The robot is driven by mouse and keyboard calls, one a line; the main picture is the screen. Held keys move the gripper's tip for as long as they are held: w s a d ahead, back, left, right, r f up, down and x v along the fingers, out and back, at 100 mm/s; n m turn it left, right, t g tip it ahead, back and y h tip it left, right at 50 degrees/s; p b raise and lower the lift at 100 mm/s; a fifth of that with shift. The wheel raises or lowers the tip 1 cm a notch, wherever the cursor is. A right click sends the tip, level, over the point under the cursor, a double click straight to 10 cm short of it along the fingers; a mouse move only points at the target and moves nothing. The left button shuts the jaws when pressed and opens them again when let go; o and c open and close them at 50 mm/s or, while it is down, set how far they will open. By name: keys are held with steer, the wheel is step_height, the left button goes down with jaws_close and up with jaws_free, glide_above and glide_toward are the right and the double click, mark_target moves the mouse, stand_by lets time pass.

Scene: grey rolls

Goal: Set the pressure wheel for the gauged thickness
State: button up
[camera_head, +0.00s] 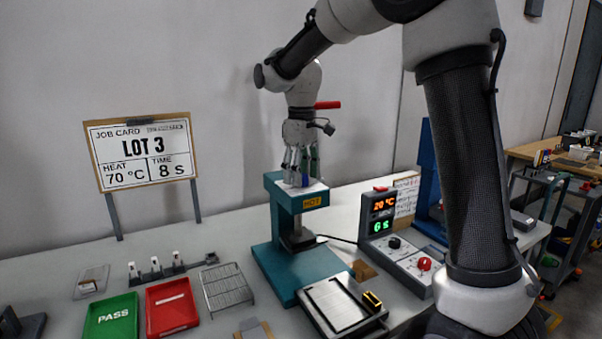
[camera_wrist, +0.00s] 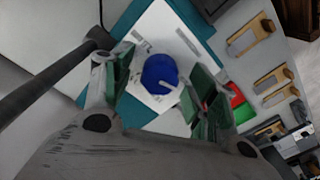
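The pressure wheel is a round blue knob (camera_wrist: 160,73) with a pale pointer mark toward its lower right in the wrist view. It sits on the white, marked top plate (camera_wrist: 150,35) of the teal press (camera_head: 272,220). In the head view the wheel is mostly hidden by my fingers. My gripper (camera_head: 302,168) points down over the press top. In the wrist view my gripper (camera_wrist: 163,85) is open, its green-padded fingers on either side of the wheel with visible gaps. The plate's small labels are too blurred to read.
A job card (camera_head: 143,150) reads LOT 3, 70 °C, 8 S. The control box display (camera_head: 383,213) shows 20 °C and 6 s. A red-handled lever (camera_head: 328,105) rises beside my wrist. Green (camera_head: 111,318) and red (camera_head: 172,307) trays and a wire rack (camera_head: 227,288) lie left of the press.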

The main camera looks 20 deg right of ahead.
steer(key=shift+r, duration=0.1)
step_height(320, 180, up, 12)
stand_by(0.5)
